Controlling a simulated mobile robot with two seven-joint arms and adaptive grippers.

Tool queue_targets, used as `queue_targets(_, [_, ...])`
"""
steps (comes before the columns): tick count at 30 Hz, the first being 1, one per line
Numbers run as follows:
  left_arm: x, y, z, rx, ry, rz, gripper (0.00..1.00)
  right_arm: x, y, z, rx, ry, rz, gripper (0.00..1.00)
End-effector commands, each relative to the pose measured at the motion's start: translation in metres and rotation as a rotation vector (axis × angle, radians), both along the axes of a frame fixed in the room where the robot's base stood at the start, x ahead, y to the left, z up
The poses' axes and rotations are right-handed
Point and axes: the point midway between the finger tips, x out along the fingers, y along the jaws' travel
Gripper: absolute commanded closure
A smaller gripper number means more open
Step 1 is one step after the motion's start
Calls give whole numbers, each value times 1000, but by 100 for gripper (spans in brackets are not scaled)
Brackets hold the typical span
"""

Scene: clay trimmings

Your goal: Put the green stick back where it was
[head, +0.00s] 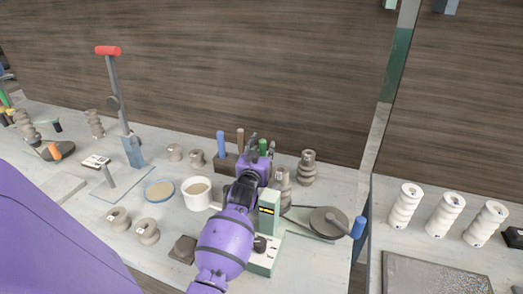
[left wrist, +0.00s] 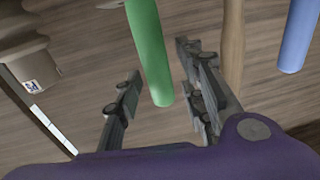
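The green stick (head: 263,146) shows its upper end in the head view, to the right of the brown stick (head: 240,138) and blue stick (head: 220,143). My left gripper (head: 261,147) is right at it and hides its lower part. In the left wrist view the green stick (left wrist: 150,50) comes down from the top edge, its free end between the two spread fingers of my left gripper (left wrist: 161,104). Gaps show on both sides, so the gripper is open. The dark rack (head: 226,163) stands below the sticks; whether the green stick sits in it is hidden. My right gripper is out of view.
A white cup (head: 197,193) and a blue-rimmed dish (head: 159,191) stand left of my arm. Ribbed clay pieces (head: 307,168) and a round wheel (head: 328,221) are on the right. A green-and-white device (head: 268,225) is close beside my forearm. The wall is behind.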

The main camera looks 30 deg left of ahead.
Motion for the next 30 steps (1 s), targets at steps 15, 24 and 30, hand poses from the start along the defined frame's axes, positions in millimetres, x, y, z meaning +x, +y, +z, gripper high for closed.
queue_targets(15, [-81,-30,1,-1,2,1,63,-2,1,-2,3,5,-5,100])
queue_targets(24, [-111,-42,2,0,1,0,63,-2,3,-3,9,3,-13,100])
queue_targets(30, [-112,-43,3,0,0,0,63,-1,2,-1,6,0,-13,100])
